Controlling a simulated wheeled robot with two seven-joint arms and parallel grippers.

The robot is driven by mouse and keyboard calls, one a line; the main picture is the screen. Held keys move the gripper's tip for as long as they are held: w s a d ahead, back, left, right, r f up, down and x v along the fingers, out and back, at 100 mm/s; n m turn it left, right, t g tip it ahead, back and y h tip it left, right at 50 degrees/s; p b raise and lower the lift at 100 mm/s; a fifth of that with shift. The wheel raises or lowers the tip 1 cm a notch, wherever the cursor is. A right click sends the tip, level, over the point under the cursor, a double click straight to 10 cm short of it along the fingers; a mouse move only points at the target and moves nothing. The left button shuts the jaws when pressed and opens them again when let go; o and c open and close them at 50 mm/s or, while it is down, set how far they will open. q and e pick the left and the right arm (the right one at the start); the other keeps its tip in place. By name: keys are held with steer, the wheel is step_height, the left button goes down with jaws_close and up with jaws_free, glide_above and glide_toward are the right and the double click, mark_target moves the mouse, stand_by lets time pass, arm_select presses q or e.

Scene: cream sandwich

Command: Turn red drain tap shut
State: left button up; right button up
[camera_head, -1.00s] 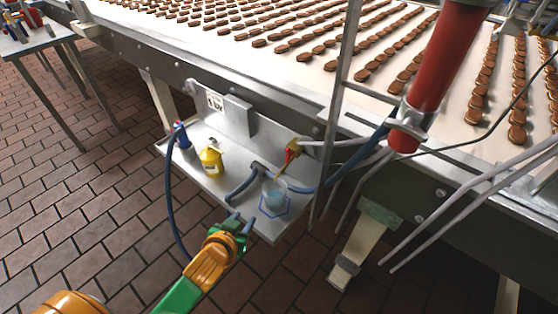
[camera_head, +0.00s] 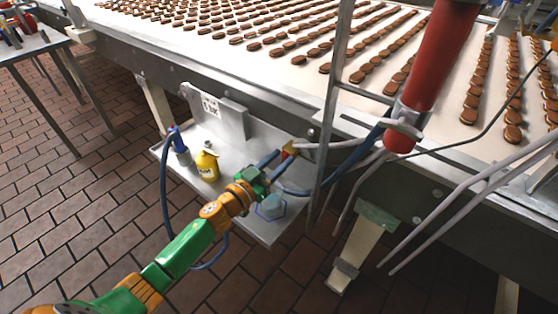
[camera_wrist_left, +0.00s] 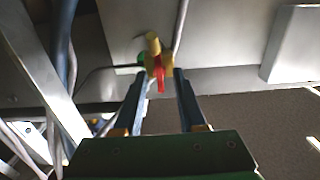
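The drain tap (camera_head: 289,149) sits at the back right of the metal shelf under the conveyor, on the end of a pale pipe. In the left wrist view its red handle (camera_wrist_left: 160,82) hangs down from a yellow valve body (camera_wrist_left: 154,50). My left gripper (camera_head: 283,157) reaches up to the tap. In the left wrist view its two fingers (camera_wrist_left: 160,76) are apart, with the red handle between or just past their tips; I cannot tell whether they touch it. My right gripper is not in view.
A yellow bottle (camera_head: 207,165) and a blue-topped bottle (camera_head: 180,150) stand at the left. Hoses and the red cylinder (camera_head: 432,75) crowd the right side.

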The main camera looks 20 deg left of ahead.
arm_select(q)
steer(key=shift+c, duration=0.2)
jaws_close()
steer(key=shift+m, duration=0.3)
steer(key=m, duration=0.3)
steer(key=shift+d+m, duration=0.1)
steer(key=shift+m, duration=0.3)
steer(key=m, duration=0.4)
steer(key=shift+d+f, duration=0.1)
steer(key=m, duration=0.5)
steer(key=shift+f+b, duration=0.1)
steer(key=shift+b, duration=0.2)
steer(key=shift+s+d+m+b, duration=0.1)
steer(key=shift+m+b, duration=0.2)
steer(key=shift+m, duration=1.9)
